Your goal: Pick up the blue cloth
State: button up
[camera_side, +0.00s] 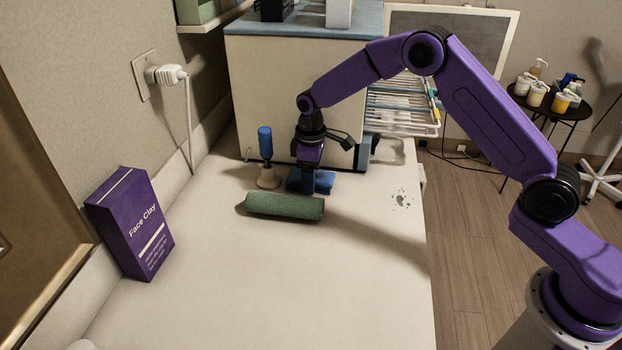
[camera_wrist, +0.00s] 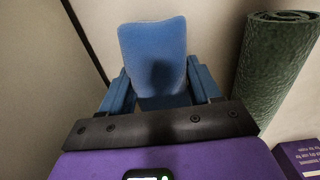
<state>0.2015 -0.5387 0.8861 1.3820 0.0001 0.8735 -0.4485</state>
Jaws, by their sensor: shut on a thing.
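The blue cloth (camera_side: 321,184) lies on the white counter beside the green roll, under my gripper. My gripper (camera_side: 310,180) points straight down and is shut on the cloth. In the wrist view the cloth (camera_wrist: 153,55) stands between the two blue fingers of my gripper (camera_wrist: 160,95). In the side view the fingers and cloth are both blue, so their edges are hard to tell apart. I cannot tell whether the cloth is clear of the counter.
A green roll (camera_side: 284,206) lies just in front of my gripper; it also shows in the wrist view (camera_wrist: 272,70). A blue-handled tool (camera_side: 265,150) stands close left. A purple Face Clay box (camera_side: 130,224) stands far left. A cream cabinet (camera_side: 255,95) is behind.

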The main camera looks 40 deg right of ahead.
jog(key=shift+r, duration=0.15)
jog(key=shift+r, duration=0.3)
notch_tip(320, 180, up, 2)
jog(key=s+r, duration=0.1)
jog(key=r, duration=0.1)
jog(key=s+r, duration=0.1)
jog(key=s, duration=0.1)
jog(key=s+d+r, duration=0.1)
jog(key=r, duration=0.1)
jog(key=shift+s+r, duration=0.15)
jog(key=shift+r, duration=0.15)
jog(key=s+d+r, duration=0.2)
jog(key=s+r, duration=0.2)
jog(key=s, duration=0.5)
jog(key=shift+s+r, duration=0.2)
jog(key=shift+r, duration=0.1)
